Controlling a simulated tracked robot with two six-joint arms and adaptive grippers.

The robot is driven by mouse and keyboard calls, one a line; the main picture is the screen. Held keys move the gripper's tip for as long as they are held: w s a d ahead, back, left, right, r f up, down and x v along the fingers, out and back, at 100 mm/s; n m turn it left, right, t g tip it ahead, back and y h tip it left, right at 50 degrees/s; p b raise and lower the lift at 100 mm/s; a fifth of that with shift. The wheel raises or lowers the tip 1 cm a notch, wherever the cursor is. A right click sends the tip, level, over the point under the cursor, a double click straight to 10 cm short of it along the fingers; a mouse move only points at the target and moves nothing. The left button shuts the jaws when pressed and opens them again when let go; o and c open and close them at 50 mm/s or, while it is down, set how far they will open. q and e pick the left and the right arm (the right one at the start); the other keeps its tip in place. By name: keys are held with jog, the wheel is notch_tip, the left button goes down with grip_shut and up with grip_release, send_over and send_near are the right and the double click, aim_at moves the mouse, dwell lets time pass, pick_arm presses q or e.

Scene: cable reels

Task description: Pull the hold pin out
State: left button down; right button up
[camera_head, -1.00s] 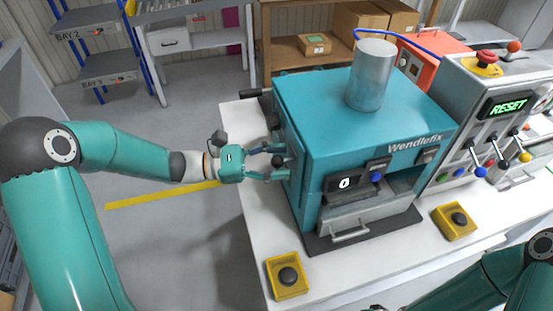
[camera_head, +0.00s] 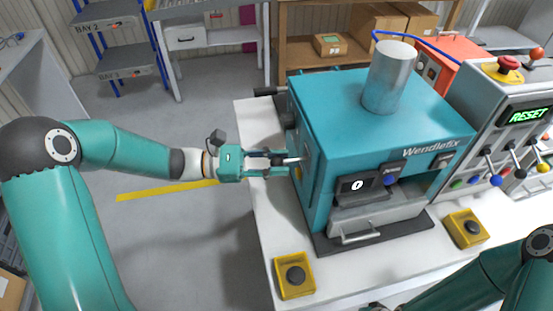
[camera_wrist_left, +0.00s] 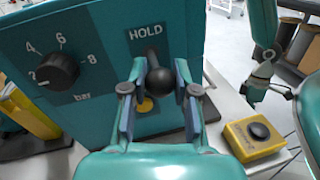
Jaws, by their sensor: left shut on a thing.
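The hold pin shows in the left wrist view as a black ball knob (camera_wrist_left: 160,81) on a dark shank, under the word HOLD on the teal press's side panel (camera_wrist_left: 100,25). My left gripper (camera_wrist_left: 160,92) has a finger on each side of the knob and is shut on it. In the head view my left gripper (camera_head: 284,164) is at the left side of the teal press (camera_head: 345,115), and a light shank (camera_head: 291,160) shows between gripper and press. How far the pin sits in its hole is hidden. My right gripper (camera_wrist_left: 258,87) shows small in the wrist view; its jaws are unclear.
A pressure dial (camera_wrist_left: 58,70) is left of the pin, and a yellow spot (camera_wrist_left: 145,104) lies below it. Yellow button boxes (camera_head: 294,276) (camera_head: 465,228) stand on the white table (camera_head: 260,200). A control box (camera_head: 500,110) with levers is at right.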

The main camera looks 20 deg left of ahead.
pick_arm(q)
jog(key=shift+a, duration=0.15)
jog(key=c, duration=0.9)
grip_release()
jog(key=shift+s+a, duration=0.15)
jog(key=shift+o, duration=0.2)
jog(key=v, duration=1.1)
jog(key=shift+a, duration=0.4)
